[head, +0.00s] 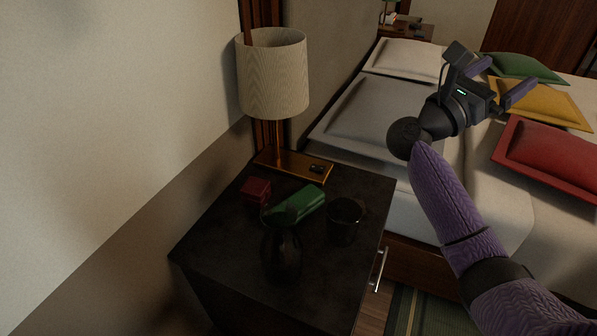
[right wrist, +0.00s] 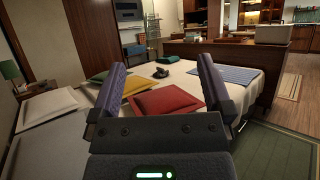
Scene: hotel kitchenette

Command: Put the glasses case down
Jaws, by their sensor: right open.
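A green case (head: 299,204), which looks like the glasses case, lies on the dark nightstand (head: 220,245), between a small red box and a dark cup. The dark vase in front of it hides a little of its near end. My right gripper (head: 507,77) is raised over the bed, to the right of the nightstand and well apart from the case. Its two purple fingers are spread with nothing between them, and they also show open in the right wrist view (right wrist: 160,90). My left gripper is in neither view.
A lamp (head: 273,75) on a brass base stands at the back of the nightstand. A red box (head: 256,192), a dark vase (head: 281,250) and a dark cup (head: 344,219) stand around the case. The bed holds a red pillow (head: 548,158) and other pillows. The nightstand's near left top is bare.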

